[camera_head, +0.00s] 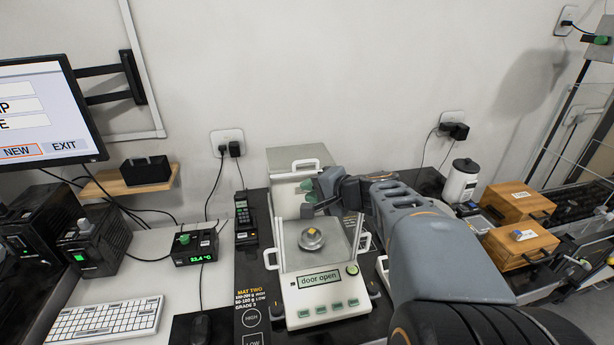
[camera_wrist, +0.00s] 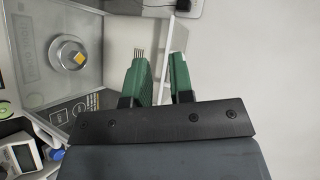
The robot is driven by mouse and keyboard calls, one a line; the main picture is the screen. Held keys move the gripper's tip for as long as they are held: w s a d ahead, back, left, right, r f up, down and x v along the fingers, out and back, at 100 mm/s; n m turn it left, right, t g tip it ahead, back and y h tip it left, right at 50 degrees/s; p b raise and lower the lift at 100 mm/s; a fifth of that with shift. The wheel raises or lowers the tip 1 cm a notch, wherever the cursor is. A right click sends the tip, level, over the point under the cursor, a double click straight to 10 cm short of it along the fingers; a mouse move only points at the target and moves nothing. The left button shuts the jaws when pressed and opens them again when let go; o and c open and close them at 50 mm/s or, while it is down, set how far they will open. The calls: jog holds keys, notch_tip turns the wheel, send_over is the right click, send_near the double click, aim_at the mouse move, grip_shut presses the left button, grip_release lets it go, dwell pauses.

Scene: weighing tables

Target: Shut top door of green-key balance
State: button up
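The green-key balance (camera_head: 325,293) stands on the dark mat, with "door open" on its display and green keys on its front. Its top looks open, and a pale panel with a white handle (camera_head: 305,163) is at its back, probably the top door slid back. My gripper (camera_head: 309,191) is over the back of the balance, near that handle. In the wrist view its green fingers (camera_wrist: 161,80) are apart, with a thin white bar between them; contact is unclear.
White side handles (camera_head: 365,241) stick out beside the balance. A phone-like handset (camera_head: 243,214) and a green-lit readout box (camera_head: 194,248) stand to the left, with a keyboard (camera_head: 105,320) in front. A white canister (camera_head: 461,181) and wooden boxes (camera_head: 518,204) stand to the right.

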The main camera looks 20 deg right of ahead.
aim_at(307, 162)
jog(key=w+d+m+t+h+b, duration=0.2)
jog(key=w+d+m+t, duration=0.15)
jog(key=d, duration=0.45)
jog(key=shift+m, duration=0.55)
jog(key=p+x, duration=0.2)
jog(key=x, duration=1)
jog(key=shift+w+d+p, duration=0.1)
jog(key=shift+w+p, duration=0.2)
jog(key=shift+p, duration=0.05)
jog(key=shift+c, duration=0.3)
grip_shut()
jog(key=shift+s+h, duration=0.1)
jog(key=shift+h, duration=0.2)
